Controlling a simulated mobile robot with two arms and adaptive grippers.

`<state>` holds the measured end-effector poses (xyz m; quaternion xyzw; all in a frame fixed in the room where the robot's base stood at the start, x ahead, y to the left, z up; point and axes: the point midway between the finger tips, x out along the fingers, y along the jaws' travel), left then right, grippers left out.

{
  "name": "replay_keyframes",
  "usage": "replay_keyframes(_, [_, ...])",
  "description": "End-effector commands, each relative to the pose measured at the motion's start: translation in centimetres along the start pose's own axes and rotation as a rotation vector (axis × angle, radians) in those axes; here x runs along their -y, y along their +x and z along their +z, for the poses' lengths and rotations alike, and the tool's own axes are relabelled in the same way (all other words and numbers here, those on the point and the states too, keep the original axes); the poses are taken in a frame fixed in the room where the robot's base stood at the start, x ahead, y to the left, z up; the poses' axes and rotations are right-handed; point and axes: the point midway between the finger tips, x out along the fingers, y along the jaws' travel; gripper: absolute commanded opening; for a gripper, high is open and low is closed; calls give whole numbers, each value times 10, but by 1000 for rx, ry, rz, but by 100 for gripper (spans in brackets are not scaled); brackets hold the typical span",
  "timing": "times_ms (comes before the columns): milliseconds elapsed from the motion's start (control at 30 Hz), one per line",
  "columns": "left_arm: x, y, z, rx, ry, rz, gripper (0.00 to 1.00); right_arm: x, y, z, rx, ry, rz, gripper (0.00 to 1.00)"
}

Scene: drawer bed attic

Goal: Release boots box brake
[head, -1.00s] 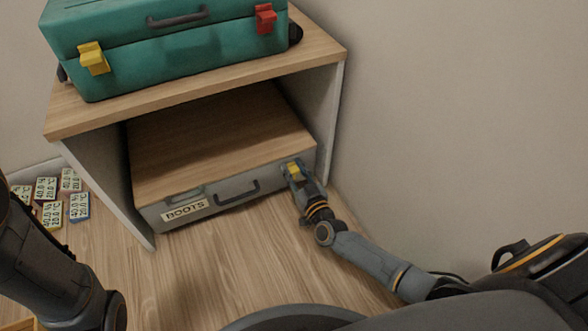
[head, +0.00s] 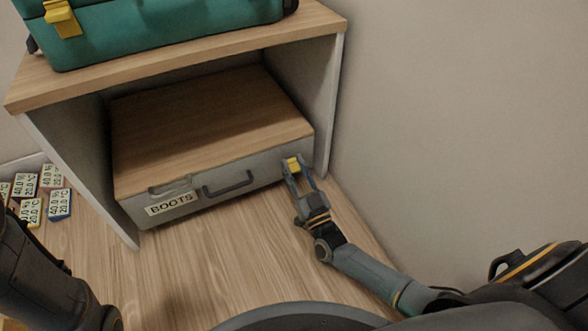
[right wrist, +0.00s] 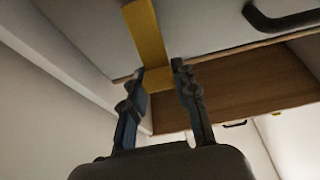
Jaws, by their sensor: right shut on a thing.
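The boots box (head: 240,176) is a grey-fronted, wood-topped box under the shelf, with a BOOTS label (head: 172,204) and a dark handle (head: 230,184) on its front. A yellow brake lever (head: 292,164) sits at the right end of that front. It also shows as a yellow strip in the right wrist view (right wrist: 146,38). My right gripper (head: 293,169) is shut on the yellow lever, with one finger on each side of it in the right wrist view (right wrist: 160,85). My left gripper is out of view; only part of its arm shows at the lower left.
A teal case (head: 150,30) with a yellow latch stands on the shelf unit (head: 180,75) above the box. Several small numbered cards (head: 42,195) lie on the floor at left. A bare wall (head: 450,120) is close on the right. The wood floor before the box is clear.

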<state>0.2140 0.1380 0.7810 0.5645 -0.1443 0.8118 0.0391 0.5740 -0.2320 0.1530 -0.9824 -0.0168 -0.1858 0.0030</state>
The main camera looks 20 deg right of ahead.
Motion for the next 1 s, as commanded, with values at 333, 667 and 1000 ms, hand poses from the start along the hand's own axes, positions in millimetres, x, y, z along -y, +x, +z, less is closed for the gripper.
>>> replay_keyframes(333, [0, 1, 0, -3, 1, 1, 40, 0, 0, 0, 3, 0, 0, 53])
replay_keyframes(667, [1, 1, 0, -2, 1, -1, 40, 0, -8, 1, 5, 1, 0, 53])
replay_keyframes(1000, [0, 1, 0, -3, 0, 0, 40, 0, -77, -16, 7, 2, 0, 53])
